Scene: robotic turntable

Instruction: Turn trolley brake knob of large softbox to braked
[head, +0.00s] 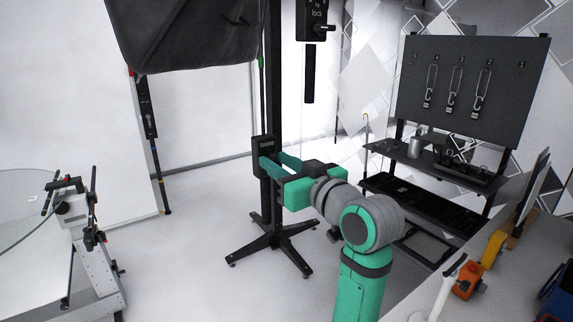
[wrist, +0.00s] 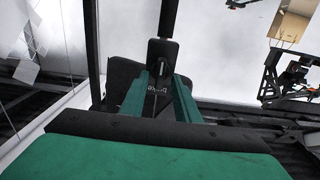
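The large softbox (head: 185,35) is a dark fabric box at the upper left of the head view. Its black stand column (head: 273,85) runs down to a splayed base on the floor. A dark brake housing (head: 262,143) sits low on the column; in the wrist view the housing (wrist: 157,52) shows upside-down lettering below it. My gripper (head: 270,161) is at the housing, its two green fingers apart. In the wrist view, my gripper's fingers (wrist: 160,82) stand on either side of the lettering. The knob is not clearly distinguishable, and I cannot tell whether the fingers touch it.
A lock panel (head: 316,22) with a black knob hangs above. A dark pegboard (head: 472,90) with hooks and shelves stands at the right. A worktop (head: 425,297) with tools lies at the lower right. A turntable (head: 30,205) is at the left. Floor left of the stand is clear.

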